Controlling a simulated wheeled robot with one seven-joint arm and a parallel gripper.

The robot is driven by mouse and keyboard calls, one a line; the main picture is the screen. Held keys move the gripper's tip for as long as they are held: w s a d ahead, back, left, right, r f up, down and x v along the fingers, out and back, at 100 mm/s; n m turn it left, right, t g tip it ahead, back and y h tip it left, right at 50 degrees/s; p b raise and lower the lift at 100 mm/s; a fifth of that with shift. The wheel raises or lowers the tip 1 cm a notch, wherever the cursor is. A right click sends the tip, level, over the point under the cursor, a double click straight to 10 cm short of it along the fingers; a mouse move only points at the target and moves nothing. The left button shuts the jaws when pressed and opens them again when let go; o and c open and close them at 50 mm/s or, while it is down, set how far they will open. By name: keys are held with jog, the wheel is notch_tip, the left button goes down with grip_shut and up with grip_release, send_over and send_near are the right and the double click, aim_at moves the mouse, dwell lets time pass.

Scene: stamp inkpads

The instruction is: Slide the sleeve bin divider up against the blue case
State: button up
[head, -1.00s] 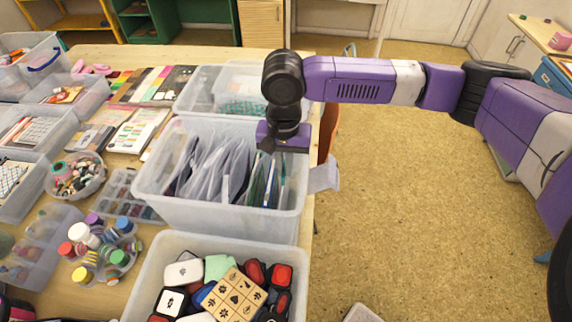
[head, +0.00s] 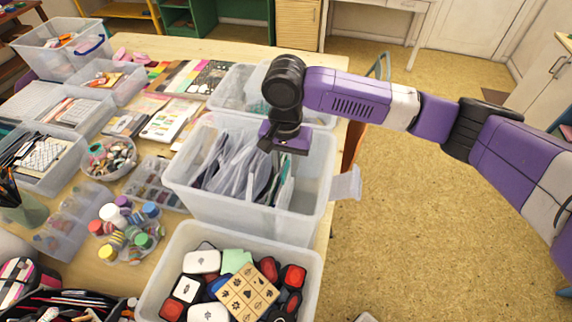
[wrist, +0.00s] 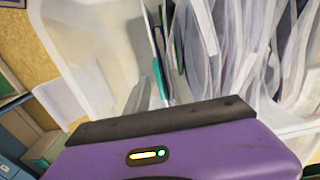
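The clear sleeve bin (head: 300,228) stands on the table and holds upright clear sleeves (head: 222,165). My gripper (head: 285,145) reaches down over the right half of the bin, close to the right end of the sleeves. In the wrist view a pale upright panel (wrist: 205,27), probably the divider, stands between the sleeves and some thin teal-edged items (wrist: 160,75). I cannot make out a blue case for sure among the packed contents. The gripper's purple body and dark bar fill the bottom of the wrist view. Its fingertips are hidden, so I cannot see what they touch.
The right part of the bin is empty. A stamp bin (head: 232,238) stands in front, and another clear bin (head: 225,100) behind. The floor (head: 430,240) on the right is open.

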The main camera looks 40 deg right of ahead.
jog(key=shift+r+b, duration=0.65)
jog(key=shift+r, duration=3.25)
